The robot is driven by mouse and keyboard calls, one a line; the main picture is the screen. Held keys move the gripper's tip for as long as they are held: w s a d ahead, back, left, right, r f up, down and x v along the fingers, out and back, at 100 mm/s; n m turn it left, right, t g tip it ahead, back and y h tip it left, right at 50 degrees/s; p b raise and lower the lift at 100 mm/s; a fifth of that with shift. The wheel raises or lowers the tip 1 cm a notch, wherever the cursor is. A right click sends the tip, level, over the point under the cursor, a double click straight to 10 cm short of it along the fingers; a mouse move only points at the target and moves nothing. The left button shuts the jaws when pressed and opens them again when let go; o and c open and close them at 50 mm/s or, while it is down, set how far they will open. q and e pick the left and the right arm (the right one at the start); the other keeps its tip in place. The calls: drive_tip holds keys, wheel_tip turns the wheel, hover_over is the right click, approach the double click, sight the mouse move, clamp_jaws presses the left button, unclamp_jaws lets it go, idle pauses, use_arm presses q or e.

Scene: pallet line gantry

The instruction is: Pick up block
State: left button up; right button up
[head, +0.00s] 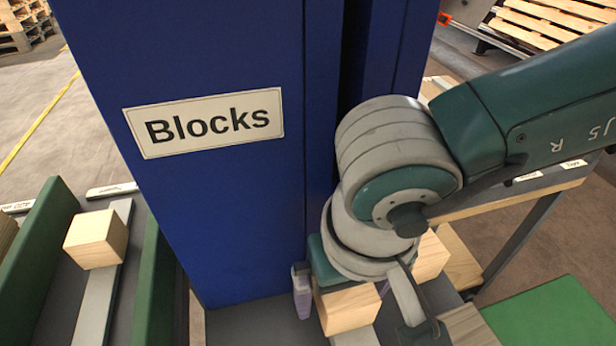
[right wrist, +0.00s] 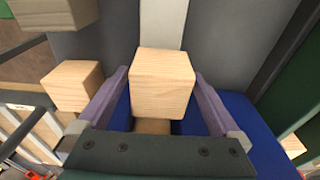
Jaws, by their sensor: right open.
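My right gripper (head: 345,302) reaches down in front of the blue column, with its purple fingers open. A light wooden block (head: 348,310) lies below it, between the fingers and partly hidden by the wrist. In the right wrist view the block (right wrist: 163,85) sits between the two spread fingers (right wrist: 162,78), with a gap visible at each side near the tips. It rests on or over a pale strip. My left gripper is not in view.
A blue column with a "Blocks" sign (head: 205,122) stands close to my right gripper. Another block (head: 96,238) sits on a rail between green walls (head: 45,235) at left. More blocks (head: 431,258) lie right of the gripper. A green surface (head: 560,315) is at lower right.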

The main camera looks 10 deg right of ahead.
drive_tip(key=shift+c, duration=0.2)
drive_tip(key=c, duration=1.3)
